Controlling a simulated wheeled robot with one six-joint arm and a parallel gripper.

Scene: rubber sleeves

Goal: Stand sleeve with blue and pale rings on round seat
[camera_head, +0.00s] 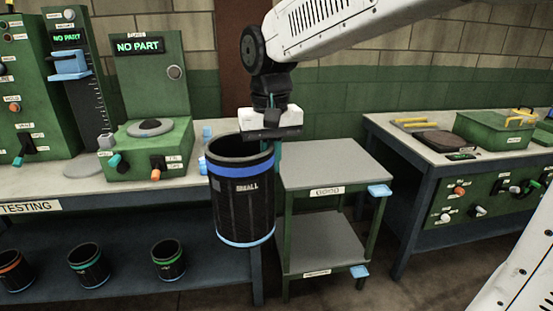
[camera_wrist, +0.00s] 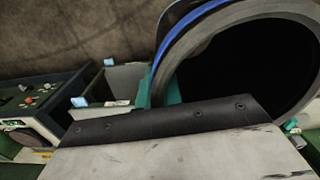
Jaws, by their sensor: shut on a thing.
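The black sleeve (camera_head: 241,205) has a blue ring near its top, a pale blue ring at its bottom edge and a label reading SMALL. My gripper (camera_head: 273,150) is shut on its upper right wall and holds it upright in the air, in front of the bench and the cart. In the wrist view the sleeve's open rim (camera_wrist: 215,35) fills the upper right, with a green finger (camera_wrist: 172,92) against its wall. A green machine on the bench has a round grey seat with a dark centre (camera_head: 150,127), left of and behind the sleeve. Its display reads NO PART.
Several sleeves, including one with an orange ring (camera_head: 14,270), stand on the shelf under the testing bench (camera_head: 40,190). A taller machine (camera_head: 75,85) with a scale stands left. A grey-topped cart (camera_head: 335,165) is right, its top clear. A second bench (camera_head: 400,135) holds a green box.

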